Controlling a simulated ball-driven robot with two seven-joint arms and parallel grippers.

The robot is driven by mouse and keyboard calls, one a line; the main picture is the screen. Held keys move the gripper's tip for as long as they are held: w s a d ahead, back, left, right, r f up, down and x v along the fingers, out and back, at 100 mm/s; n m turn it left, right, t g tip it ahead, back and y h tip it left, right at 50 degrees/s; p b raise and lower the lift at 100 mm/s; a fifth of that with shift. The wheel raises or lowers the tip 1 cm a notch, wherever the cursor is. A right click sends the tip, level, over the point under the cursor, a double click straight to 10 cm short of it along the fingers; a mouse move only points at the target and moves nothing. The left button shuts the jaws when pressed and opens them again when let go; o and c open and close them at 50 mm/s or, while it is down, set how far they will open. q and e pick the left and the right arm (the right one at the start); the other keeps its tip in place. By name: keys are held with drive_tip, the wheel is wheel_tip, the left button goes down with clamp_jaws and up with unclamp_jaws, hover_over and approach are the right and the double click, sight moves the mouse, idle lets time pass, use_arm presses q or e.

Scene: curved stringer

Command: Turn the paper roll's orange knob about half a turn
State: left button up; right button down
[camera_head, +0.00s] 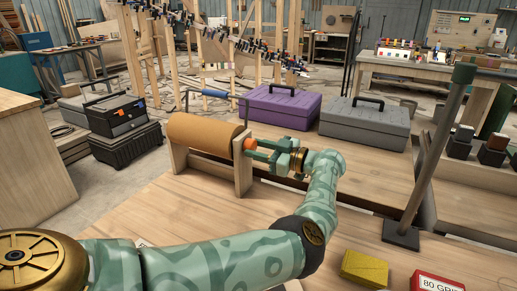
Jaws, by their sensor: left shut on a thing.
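The paper roll (200,131) is a brown roll lying across a wooden stand (242,172) on the bench. Its orange knob (248,144) sticks out at the roll's right end, just past the stand's right upright. My left gripper (255,147) reaches in from the right side of the knob, and its green fingers are shut on the knob. The fingers hide part of the knob. My left arm runs along the front of the picture and bends up to the gripper. My right gripper is not in view.
A purple toolbox (284,107) and a grey toolbox (364,125) stand behind the gripper. A grey post (432,150) on a dark base rises to the right. A yellow block (364,268) and a red box (437,282) lie near the front edge.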

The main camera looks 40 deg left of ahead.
use_arm(q)
drive_tip(key=shift+f+m, duration=0.1)
drive_tip(key=shift+m, duration=0.6)
drive_tip(key=o, duration=1)
drive_tip(key=shift+d, duration=0.1)
drive_tip(key=b+v, duration=0.6)
drive_tip(key=v, duration=1)
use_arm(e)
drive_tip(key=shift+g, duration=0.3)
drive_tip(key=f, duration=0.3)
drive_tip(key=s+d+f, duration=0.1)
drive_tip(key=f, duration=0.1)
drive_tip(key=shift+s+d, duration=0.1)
use_arm(q)
drive_tip(key=shift+d, duration=0.15)
